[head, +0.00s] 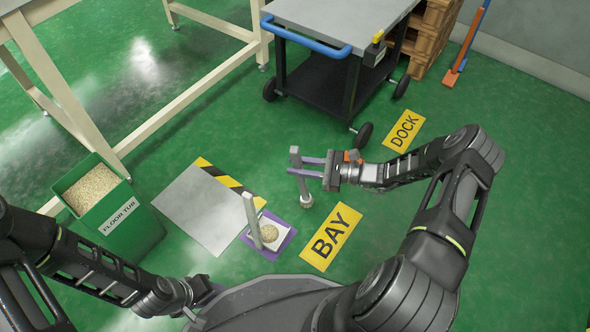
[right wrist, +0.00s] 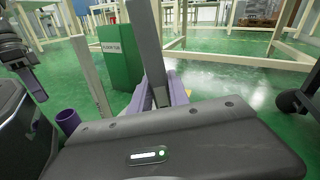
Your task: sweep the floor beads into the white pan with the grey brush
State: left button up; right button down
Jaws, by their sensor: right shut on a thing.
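The white pan (head: 275,241), with an upright grey handle (head: 252,218), sits on a purple square on the floor. A round patch of tan beads (head: 269,232) shows within the white area. No loose beads can be made out on the floor around it. My right gripper (head: 306,171) is shut on the grey brush (head: 306,200), above and right of the pan; the brush is roughly upright. Its handle also shows between purple fingers in the right wrist view (right wrist: 149,45). My left gripper (head: 205,297) is low, left of the pan; its fingers are too unclear to read.
A green floor tub (head: 135,228) full of beads stands left. A grey plate (head: 198,205) with a hazard stripe lies beside the pan. Yellow BAY (head: 331,237) and DOCK (head: 404,131) signs lie right. A wheeled cart (head: 330,85) stands behind my right gripper.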

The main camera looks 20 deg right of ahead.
jog(key=shift+w+d+f+b, duration=0.1)
jog(key=shift+w+d+b, duration=0.35)
jog(key=shift+d, duration=0.3)
jog(key=shift+w+d, duration=0.1)
jog(key=shift+d, duration=0.2)
jog(key=shift+a+r, duration=0.1)
jog(key=shift+r, duration=0.1)
jog(key=shift+s+a+p, duration=0.5)
jog(key=shift+a+p, duration=0.15)
jog(key=shift+a, duration=0.2)
jog(key=shift+s+a+p, duration=0.35)
jog(key=shift+a, duration=0.3)
jog(key=shift+s+a+f, duration=0.15)
jog(key=shift+a, duration=0.1)
